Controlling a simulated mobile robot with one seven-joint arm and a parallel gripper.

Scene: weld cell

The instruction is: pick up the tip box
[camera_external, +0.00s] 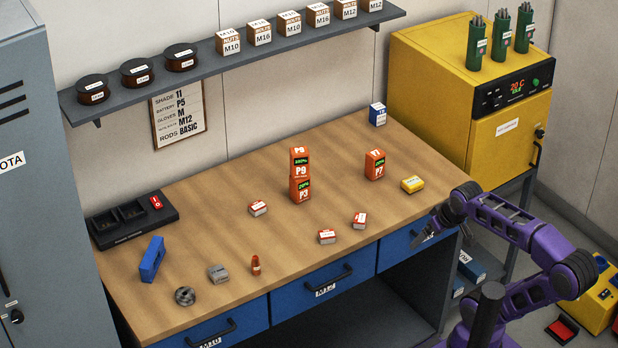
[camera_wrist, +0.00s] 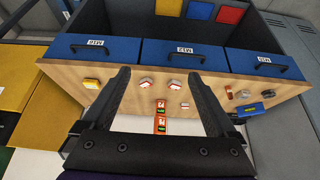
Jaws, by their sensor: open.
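Three small red-and-white boxes lie on the workbench; I cannot read which is the tip box. In the external view one is at centre left (camera_external: 257,208), one near the front (camera_external: 327,237) and one to its right (camera_external: 360,220). A small yellow box (camera_external: 412,184) lies farther right. In the wrist view the red-and-white boxes (camera_wrist: 146,83) show between and below the fingertips, and the yellow box (camera_wrist: 92,83) shows left of the left finger. My gripper (camera_external: 424,240) is open and empty by the bench's front right edge; its fingers (camera_wrist: 160,76) spread wide.
Stacked orange battery packs (camera_external: 300,175) stand mid-bench, another pack (camera_external: 375,165) to their right. A copper nozzle (camera_external: 256,265), grey block (camera_external: 218,274) and blue object (camera_external: 152,260) are at left. A yellow cabinet (camera_external: 430,90) stands behind. Bare wood surrounds the small boxes.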

